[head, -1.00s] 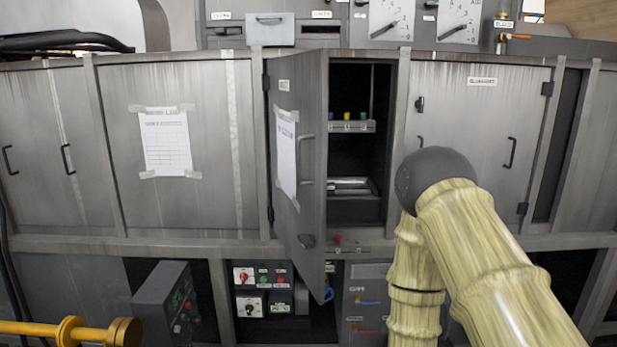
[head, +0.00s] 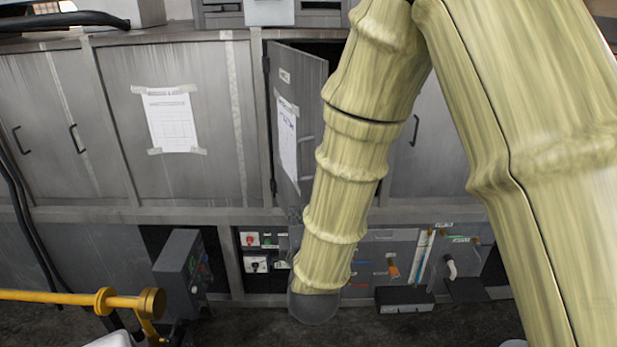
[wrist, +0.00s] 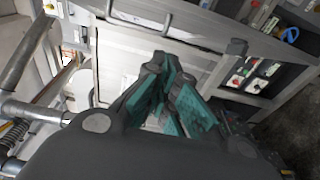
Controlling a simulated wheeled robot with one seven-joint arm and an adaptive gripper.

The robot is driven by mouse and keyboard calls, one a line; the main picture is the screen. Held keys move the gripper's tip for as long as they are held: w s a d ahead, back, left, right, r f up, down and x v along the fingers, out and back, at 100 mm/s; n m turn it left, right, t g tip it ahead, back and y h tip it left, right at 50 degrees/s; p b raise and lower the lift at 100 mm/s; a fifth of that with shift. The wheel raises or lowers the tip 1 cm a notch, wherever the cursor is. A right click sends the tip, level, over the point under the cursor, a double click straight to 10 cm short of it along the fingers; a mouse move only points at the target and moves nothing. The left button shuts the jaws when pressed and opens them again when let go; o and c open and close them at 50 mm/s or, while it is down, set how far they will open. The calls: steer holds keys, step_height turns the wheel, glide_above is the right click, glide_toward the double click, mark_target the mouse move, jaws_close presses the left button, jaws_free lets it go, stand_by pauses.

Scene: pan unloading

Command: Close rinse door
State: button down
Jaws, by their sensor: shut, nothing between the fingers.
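The grey metal door (head: 312,105) stands ajar on its left hinges in the head view. It carries a small label, too small to read, and a taped paper sheet. My arm hides its lower right part and most of the opening behind it. My gripper is hidden behind my arm in the head view. In the wrist view my gripper (wrist: 165,72) is shut and empty, with teal pads on its fingers.
Closed cabinet doors (head: 215,130) flank it on the left. Below are switch boxes (head: 255,252) and a grey control box (head: 178,275). A yellow bar (head: 60,298) juts in at lower left. Hoses and tools (head: 425,260) hang at lower right.

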steer(key=p, duration=0.4)
glide_toward(300, 176)
steer(key=w+a, duration=0.3)
steer(key=w, duration=0.1)
steer(key=shift+w+d+f+p, duration=0.1)
steer(key=shift+w+d+p, duration=0.1)
steer(key=shift+d+p, duration=0.3)
steer(key=shift+w+d+f+p, duration=0.1)
steer(key=shift+w+d+p, duration=0.05)
steer(key=shift+d, duration=0.55)
steer(key=shift+w+d+f+p, duration=0.1)
steer(key=shift+w+d+p, duration=0.1)
steer(key=shift+d, duration=0.2)
steer(key=shift+w+d+p, duration=0.15)
steer(key=shift+d+p, duration=0.05)
steer(key=shift+d, duration=0.25)
steer(key=shift+d, duration=0.15)
